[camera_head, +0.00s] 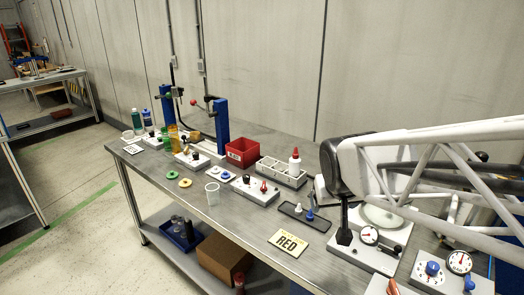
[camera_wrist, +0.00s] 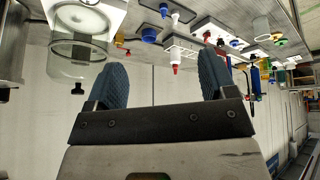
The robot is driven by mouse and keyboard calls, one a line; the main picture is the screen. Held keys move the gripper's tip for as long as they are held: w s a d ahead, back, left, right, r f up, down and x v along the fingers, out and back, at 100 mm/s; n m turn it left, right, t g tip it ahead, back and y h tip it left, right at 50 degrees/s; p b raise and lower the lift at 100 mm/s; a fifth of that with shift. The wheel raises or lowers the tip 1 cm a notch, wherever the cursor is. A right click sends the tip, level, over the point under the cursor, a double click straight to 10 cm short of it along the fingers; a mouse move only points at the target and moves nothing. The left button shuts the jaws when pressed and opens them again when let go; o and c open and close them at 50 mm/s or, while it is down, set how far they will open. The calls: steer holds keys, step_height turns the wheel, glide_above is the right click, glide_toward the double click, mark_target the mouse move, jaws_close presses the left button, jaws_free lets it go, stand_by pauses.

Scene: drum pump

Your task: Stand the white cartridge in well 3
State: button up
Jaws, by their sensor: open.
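A small white upright piece, probably the white cartridge (camera_head: 298,209), stands on a dark tray (camera_head: 290,213) beside a blue one (camera_head: 310,214). In the wrist view, which looks upside down, the white piece (camera_wrist: 175,16) and blue piece (camera_wrist: 164,11) show near the top. A pale rack with open compartments (camera_head: 268,172) stands behind the tray. A white bottle with a red cap (camera_head: 295,162) stands at its right end. I cannot read any well numbers. My gripper (camera_wrist: 157,62) is open, with nothing between its blue fingers, apart from the white piece.
A red bin (camera_head: 242,152) stands left of the rack. A white cup (camera_head: 212,193), a "RED" sign (camera_head: 289,242) and a switch box (camera_head: 254,190) are on the bench. A clear cylinder (camera_wrist: 78,50) is near my left-hand finger in the wrist view.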

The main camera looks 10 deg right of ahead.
steer(key=s+a+g+y, duration=0.1)
steer(key=s+a+g, duration=0.2)
steer(key=s, duration=1.1)
steer(key=shift+f, duration=0.4)
steer(key=shift+a, duration=0.1)
stand_by(0.7)
